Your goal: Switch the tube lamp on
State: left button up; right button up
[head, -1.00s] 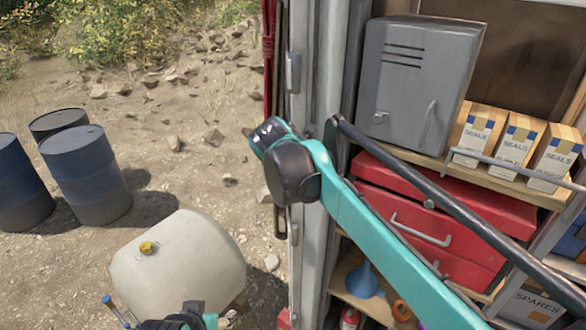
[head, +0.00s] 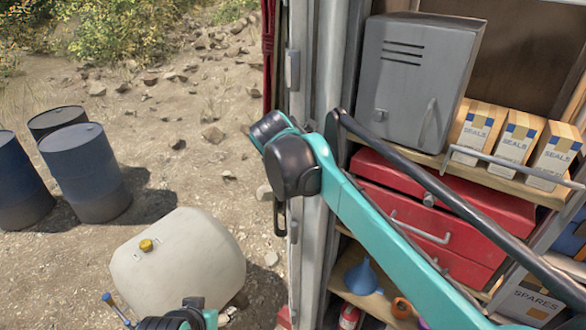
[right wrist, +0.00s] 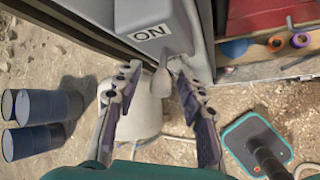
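In the right wrist view a grey switch box with an ON label (right wrist: 152,32) stands at the top. A light grey lever (right wrist: 161,82) sticks out from its lower end towards me. My right gripper (right wrist: 157,72) is open, with one finger on each side of the lever. The lever sits between the fingertips, and I see a gap on the left side; contact on the right side is hard to tell. In the head view my right arm reaches past the cabinet post, and its gripper is out of sight. My left gripper is in neither view. The tube lamp is not visible.
A shelf unit on the right holds a grey metal cabinet (head: 415,85), seal boxes (head: 513,140) and a red drawer chest (head: 440,215). A metal post (head: 315,90) stands at its left edge. A cream tank (head: 180,260) and blue drums (head: 85,175) stand on open ground at left.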

jog(key=v, duration=1.1)
jog(key=shift+s+r, duration=0.2)
jog(key=shift+r, duration=0.05)
jog(key=s+d+f+m+b, duration=0.6)
jog(key=f+b, duration=0.6)
jog(key=f, duration=0.9)
jog(key=s+d+f+m+y+b, duration=0.1)
jog(key=s+d+f+m+b, duration=0.5)
jog(key=f, duration=1.6)
jog(key=s+d+f+m+g+b, duration=0.1)
jog(key=s+d+f+m+b, duration=0.6)
jog(key=f+b, duration=1.2)
notch_tip(320, 180, down, 3)
jog(key=s+m, duration=0.1)
jog(key=m, duration=0.3)
jog(key=shift+s+m+y, duration=0.3)
jog(key=shift+m+y, duration=0.1)
jog(key=shift+d, duration=0.1)
